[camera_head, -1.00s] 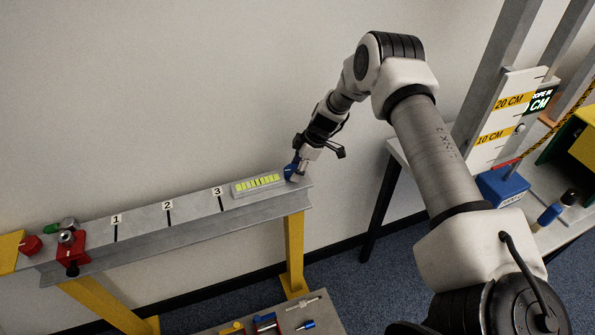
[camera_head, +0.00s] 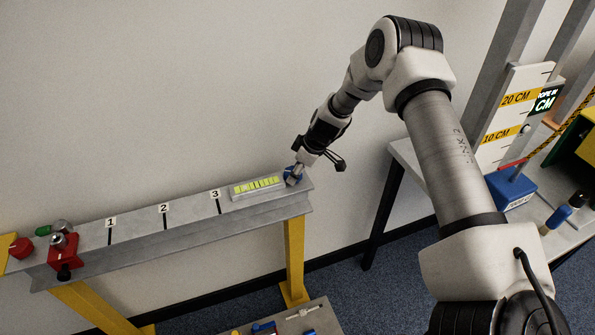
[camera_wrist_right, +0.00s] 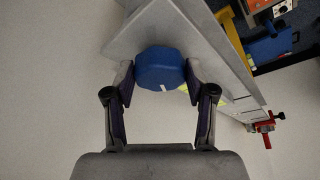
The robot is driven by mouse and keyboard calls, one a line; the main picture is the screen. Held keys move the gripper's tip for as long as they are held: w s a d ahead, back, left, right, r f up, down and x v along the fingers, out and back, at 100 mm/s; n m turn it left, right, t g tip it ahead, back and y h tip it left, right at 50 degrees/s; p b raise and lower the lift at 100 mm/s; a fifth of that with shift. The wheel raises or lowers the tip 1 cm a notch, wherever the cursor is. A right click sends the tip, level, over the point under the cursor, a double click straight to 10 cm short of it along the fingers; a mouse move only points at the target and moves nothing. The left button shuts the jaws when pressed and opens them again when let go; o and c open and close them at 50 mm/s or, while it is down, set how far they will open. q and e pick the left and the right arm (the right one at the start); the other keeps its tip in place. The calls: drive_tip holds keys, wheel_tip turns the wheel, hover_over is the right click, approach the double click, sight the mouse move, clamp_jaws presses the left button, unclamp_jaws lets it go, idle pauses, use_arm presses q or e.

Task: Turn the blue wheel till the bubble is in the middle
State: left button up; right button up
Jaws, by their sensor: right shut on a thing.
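The blue wheel (camera_head: 292,174) sits on the right end of the grey beam, just right of the level. In the right wrist view the wheel (camera_wrist_right: 160,68) shows as a faceted blue knob with a white mark, between my fingers. My right gripper (camera_head: 297,172) is shut on the wheel, one finger on each side of it (camera_wrist_right: 161,82). The level (camera_head: 257,186) is a yellow-green vial with dark lines in a grey housing on the beam. The bubble is too small to make out. My left gripper is not in view.
The grey beam (camera_head: 180,235) carries marks 1, 2 and 3 and stands on yellow legs (camera_head: 294,260). A red clamp (camera_head: 63,250) sits at its left end. A low table with tools (camera_head: 300,318) is below. A rope stand with a blue base (camera_head: 512,190) is at right.

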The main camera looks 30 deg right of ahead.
drive_tip(key=o, duration=1.2)
drive_tip(key=shift+w+a, duration=0.1)
drive_tip(key=shift+c, duration=0.2)
drive_tip(key=shift+w+a, duration=0.1)
drive_tip(key=shift+w, duration=0.05)
drive_tip(key=v, duration=1.2)
drive_tip(key=shift+w, duration=0.1)
